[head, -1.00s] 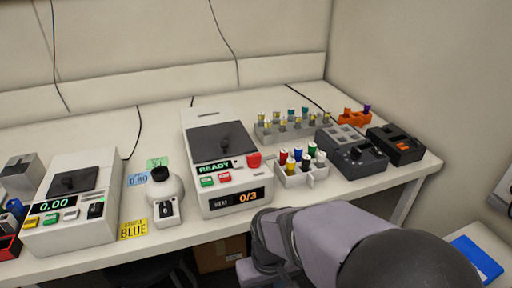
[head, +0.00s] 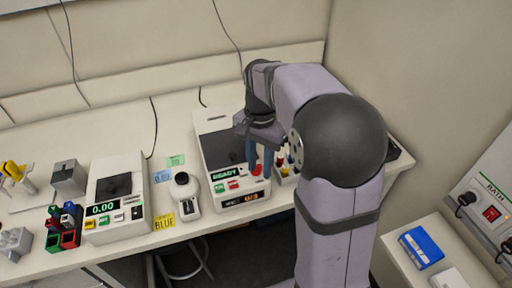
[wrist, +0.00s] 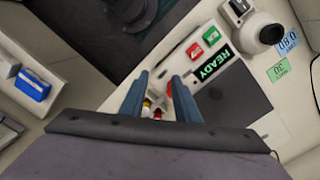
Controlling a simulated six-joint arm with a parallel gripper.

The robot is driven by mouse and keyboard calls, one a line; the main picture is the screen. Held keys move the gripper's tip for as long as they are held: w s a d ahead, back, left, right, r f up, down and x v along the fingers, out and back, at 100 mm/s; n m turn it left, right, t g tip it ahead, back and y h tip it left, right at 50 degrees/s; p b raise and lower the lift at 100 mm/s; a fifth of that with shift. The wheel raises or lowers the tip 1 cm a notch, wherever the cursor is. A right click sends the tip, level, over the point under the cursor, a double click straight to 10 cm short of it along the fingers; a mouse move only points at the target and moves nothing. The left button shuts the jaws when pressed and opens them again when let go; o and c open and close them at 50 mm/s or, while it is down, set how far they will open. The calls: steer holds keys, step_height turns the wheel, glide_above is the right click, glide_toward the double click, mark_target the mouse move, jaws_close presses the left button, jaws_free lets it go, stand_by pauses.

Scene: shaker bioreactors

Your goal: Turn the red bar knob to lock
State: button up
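The white device with the lit READY display (head: 224,176) stands on the bench, with a dark lid and green and red buttons. Its red bar knob (head: 257,169) is at the front right corner of the top. My gripper (head: 260,166) points down there, its blue fingers on either side of the knob in the head view. In the wrist view my gripper (wrist: 160,80) is open, and part of the red knob (wrist: 169,90) shows between the fingers, nearer the right one. Contact and the knob's exact angle cannot be made out.
A rack of coloured-cap tubes (head: 285,172) stands close right of the device, partly hidden by my arm. A white round-topped instrument (head: 184,190) and a second device reading 0.00 (head: 113,200) stand to the left. A blue box (head: 421,247) lies on the right-hand surface.

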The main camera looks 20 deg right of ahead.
mark_target(257, 173)
steer(key=shift+w+d+r+m+t+p, duration=0.15)
steer(key=shift+w+r+m+p, duration=0.15)
steer(key=shift+w+r+m, duration=0.7)
steer(key=shift+w+a+r+m+t+p, duration=0.1)
steer(key=shift+w+r+m+p, duration=0.25)
steer(key=shift+m, duration=1.1)
steer(key=shift+w+d+r+m+t+p, duration=0.15)
steer(key=shift+w+r+m+p, duration=0.15)
steer(key=shift+w+r+m, duration=0.7)
steer(key=shift+m, duration=0.25)
steer(key=shift+s+f+p, duration=0.15)
steer(key=shift+f+p, duration=0.35)
steer(key=shift+f, duration=1.55)
steer(key=shift+s+f+p, duration=0.15)
steer(key=shift+f+p, duration=0.3)
steer(key=shift+f, duration=1.55)
jaws_close()
